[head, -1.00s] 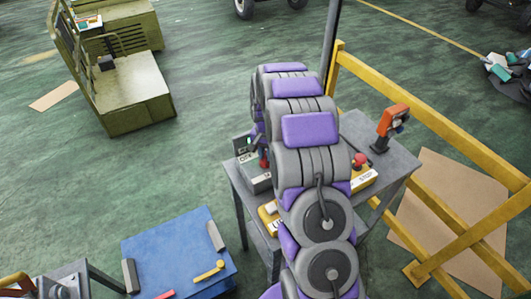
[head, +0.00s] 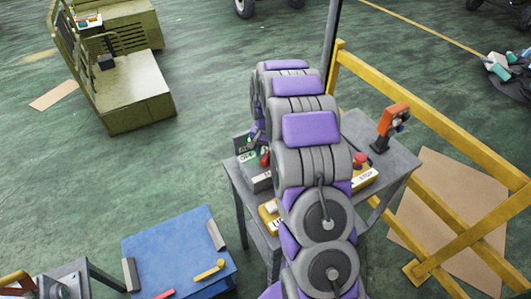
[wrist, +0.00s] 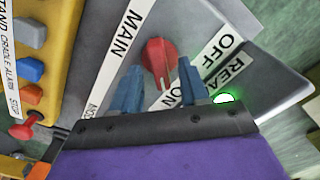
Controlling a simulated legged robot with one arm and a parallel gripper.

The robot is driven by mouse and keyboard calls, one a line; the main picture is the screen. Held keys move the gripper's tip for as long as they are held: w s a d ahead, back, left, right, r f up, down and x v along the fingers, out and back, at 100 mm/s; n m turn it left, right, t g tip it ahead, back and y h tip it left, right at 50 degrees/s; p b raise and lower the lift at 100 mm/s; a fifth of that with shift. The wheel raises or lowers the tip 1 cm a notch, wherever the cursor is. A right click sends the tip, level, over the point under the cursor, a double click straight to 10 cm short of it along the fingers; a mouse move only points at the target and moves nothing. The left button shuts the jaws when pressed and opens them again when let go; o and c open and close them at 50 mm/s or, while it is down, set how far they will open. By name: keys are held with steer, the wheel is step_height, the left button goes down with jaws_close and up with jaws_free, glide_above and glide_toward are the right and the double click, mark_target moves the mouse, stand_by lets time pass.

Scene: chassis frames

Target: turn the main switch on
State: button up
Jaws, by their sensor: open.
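The main switch (wrist: 158,58) is a red rotary knob on a grey panel, beside a white strip reading MAIN. Labels OFF and ON lie on its right and lower right. I cannot tell which one it points to. My gripper (wrist: 157,66) is open, with one blue finger on each side of the knob. Gaps show between the fingers and the knob; contact is not clear. In the head view the red knob (head: 265,158) shows small beside my arm, which hides most of the panel.
A lit green lamp (wrist: 228,98) sits beside a partly hidden label starting REA. A yellow button box (wrist: 35,60) is at left. The grey table (head: 385,160) also bears an orange handheld device (head: 393,120).

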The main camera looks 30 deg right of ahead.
mark_target(266, 155)
step_height(266, 155, up, 16)
steer(key=p, duration=0.1)
steer(key=shift+r, duration=0.2)
stand_by(0.5)
